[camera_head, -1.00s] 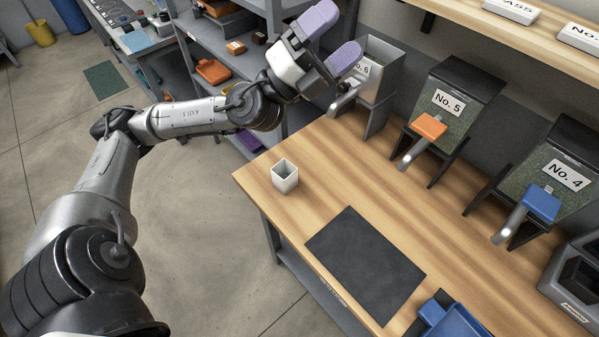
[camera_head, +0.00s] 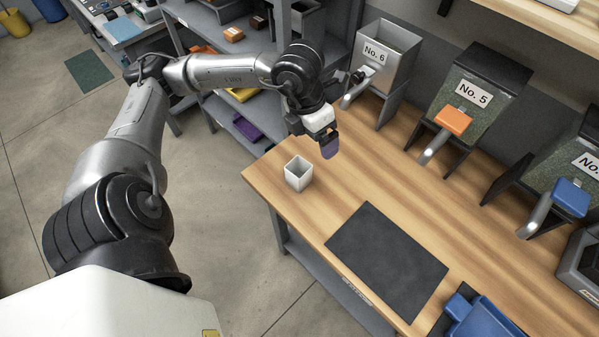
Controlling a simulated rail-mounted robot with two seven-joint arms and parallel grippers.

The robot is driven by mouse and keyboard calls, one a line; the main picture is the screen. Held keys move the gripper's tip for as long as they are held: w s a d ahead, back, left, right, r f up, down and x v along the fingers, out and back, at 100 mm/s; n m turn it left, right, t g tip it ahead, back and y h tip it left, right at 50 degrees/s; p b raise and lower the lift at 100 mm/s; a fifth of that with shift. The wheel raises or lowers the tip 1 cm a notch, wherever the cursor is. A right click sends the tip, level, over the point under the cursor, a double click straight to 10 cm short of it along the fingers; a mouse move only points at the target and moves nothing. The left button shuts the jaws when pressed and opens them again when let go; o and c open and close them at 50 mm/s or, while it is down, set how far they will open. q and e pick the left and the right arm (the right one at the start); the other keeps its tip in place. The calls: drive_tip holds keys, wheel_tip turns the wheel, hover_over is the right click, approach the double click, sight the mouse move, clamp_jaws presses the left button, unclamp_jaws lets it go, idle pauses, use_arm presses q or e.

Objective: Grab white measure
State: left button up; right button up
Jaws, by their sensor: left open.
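The white measure (camera_head: 298,174) is a small square open cup, standing upright and empty-looking near the left corner of the wooden bench. One finger partly hides the other from this angle. My right gripper is not in view.
Bins No. 6 (camera_head: 376,52), No. 5 (camera_head: 474,92) and another with a blue handle (camera_head: 571,197) line the back. Bench around the measure is clear.

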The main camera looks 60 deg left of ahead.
use_arm(q)
drive_tip(key=s+a+n+g+y, duration=0.2)
drive_tip(key=s+a, duration=0.1)
drive_tip(key=b, duration=0.3)
approach(299, 167)
drive_tip(key=shift+n, duration=0.3)
drive_tip(key=d+f, duration=0.1)
drive_tip(key=s+d+f, duration=0.1)
drive_tip(key=f, duration=0.3)
drive_tip(key=shift+s+d+f, duration=0.1)
drive_tip(key=shift+s+d, duration=0.25)
drive_tip(key=shift+d, duration=0.05)
drive_tip(key=c, duration=1)
